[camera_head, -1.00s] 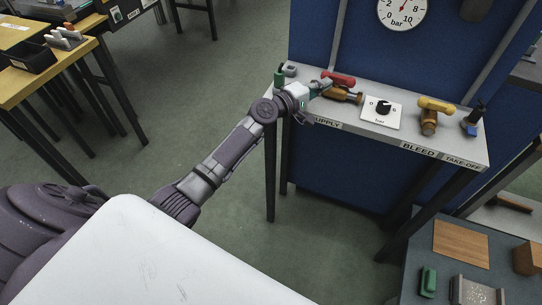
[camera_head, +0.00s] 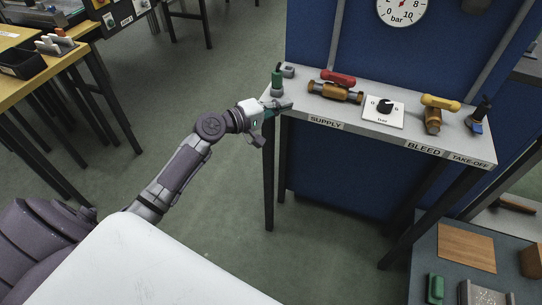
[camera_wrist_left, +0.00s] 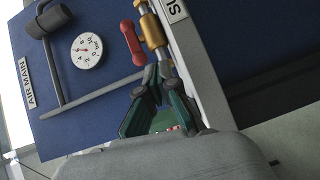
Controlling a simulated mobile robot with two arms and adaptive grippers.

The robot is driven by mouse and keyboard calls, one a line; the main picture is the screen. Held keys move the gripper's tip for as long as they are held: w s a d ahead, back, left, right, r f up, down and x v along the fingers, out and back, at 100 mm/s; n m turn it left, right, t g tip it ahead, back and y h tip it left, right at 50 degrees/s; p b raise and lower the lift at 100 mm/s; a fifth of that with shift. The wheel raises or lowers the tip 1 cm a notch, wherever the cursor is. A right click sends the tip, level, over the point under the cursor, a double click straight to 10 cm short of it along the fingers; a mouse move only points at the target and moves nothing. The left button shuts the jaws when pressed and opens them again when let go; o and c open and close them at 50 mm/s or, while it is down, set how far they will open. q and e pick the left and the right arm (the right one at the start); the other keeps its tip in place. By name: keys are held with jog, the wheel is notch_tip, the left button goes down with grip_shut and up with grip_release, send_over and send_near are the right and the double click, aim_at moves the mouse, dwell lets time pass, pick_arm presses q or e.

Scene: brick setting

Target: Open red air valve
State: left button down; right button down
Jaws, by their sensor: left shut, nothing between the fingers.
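The red valve handle (camera_head: 338,78) lies roughly parallel to its brass valve body (camera_head: 335,92), above the SUPPLY label on the grey bench. In the left wrist view the red handle (camera_wrist_left: 131,45) runs alongside the brass body (camera_wrist_left: 153,32). My left gripper (camera_head: 288,105) is at the bench's left end, left of the valve and apart from it. In the left wrist view its fingertips (camera_wrist_left: 158,72) are together and empty, with the valve beyond them. My right gripper is in neither view.
A regulator knob plate (camera_head: 383,112), a yellow-handled bleed valve (camera_head: 433,113) and a blue-black take-off fitting (camera_head: 478,117) stand to the right. A green-topped fitting (camera_head: 277,84) stands close behind my left gripper. A pressure gauge (camera_head: 402,8) hangs on the blue panel (camera_head: 420,55).

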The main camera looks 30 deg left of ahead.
pick_arm(q)
jog(key=s+a+f+m+g+y+p, duration=0.1)
jog(key=s+f+g+y+p, duration=0.1)
jog(key=f, duration=1.5)
jog(key=shift+s+a+f+g+y, duration=0.15)
jog(key=shift+s+f+g+y, duration=0.1)
jog(key=shift+s+g+y, duration=0.6)
jog(key=shift+s+t, duration=0.2)
jog(key=shift+t, duration=0.05)
jog(key=s+f+m+g+y, duration=0.2)
jog(key=s+f+g, duration=0.1)
jog(key=s+f, duration=0.75)
jog(key=s+f+m+g+y, duration=0.15)
jog(key=s+f, duration=0.55)
jog(key=f, duration=0.7)
jog(key=s+d+f+m+g, duration=0.1)
jog(key=s+f+m+g, duration=0.1)
jog(key=s, duration=0.8)
jog(key=s+d+f+m+g, duration=0.2)
jog(key=s+f+m, duration=0.2)
jog(key=s+f, duration=0.3)
jog(key=s+d+f+m+g+y, duration=0.1)
jog(key=s+d+f+m+g, duration=0.1)
jog(key=s, duration=1.2)
notch_tip(320, 180, down, 3)
jog(key=shift+s+r+m, duration=0.15)
jog(key=shift+m, duration=0.4)
